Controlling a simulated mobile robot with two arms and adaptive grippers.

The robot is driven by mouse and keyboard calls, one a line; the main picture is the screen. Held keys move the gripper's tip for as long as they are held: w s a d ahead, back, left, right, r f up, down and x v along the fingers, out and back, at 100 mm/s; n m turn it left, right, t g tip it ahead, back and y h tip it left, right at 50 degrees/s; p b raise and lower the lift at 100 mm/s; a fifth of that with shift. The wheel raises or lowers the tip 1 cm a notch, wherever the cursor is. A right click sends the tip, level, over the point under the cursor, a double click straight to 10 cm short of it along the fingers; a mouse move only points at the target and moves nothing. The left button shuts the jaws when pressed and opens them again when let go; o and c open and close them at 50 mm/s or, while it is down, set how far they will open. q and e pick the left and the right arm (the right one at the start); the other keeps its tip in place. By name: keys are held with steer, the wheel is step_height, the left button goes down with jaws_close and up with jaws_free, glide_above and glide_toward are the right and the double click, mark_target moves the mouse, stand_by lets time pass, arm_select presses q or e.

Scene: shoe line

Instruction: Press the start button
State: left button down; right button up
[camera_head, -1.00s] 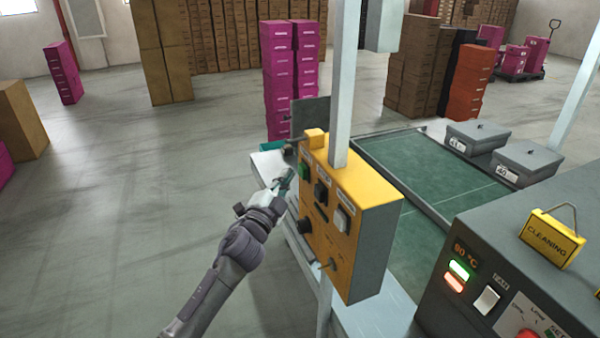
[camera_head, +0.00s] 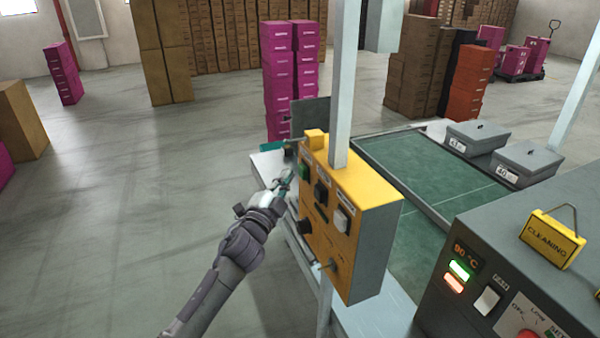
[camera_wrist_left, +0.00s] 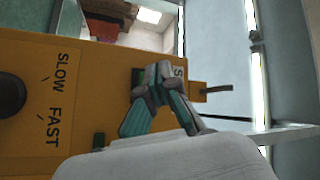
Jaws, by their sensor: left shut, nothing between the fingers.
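The yellow control box (camera_head: 345,215) is fixed to a pale post. Its green button (camera_head: 305,171) is at the upper left of the front face, below a small label. My left gripper (camera_head: 287,176) is shut and empty, with its tips close in front of the button. In the left wrist view my gripper fingers (camera_wrist_left: 160,85) cover most of the green button (camera_wrist_left: 136,82) and part of a label starting with S. I cannot tell whether the tips touch the button. My right gripper is in neither view.
A grey machine (camera_head: 530,260) with a CLEANING sign stands at right.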

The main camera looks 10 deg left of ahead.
arm_select(q)
steer(key=shift+w+d, duration=0.25)
steer(key=shift+d, duration=0.1)
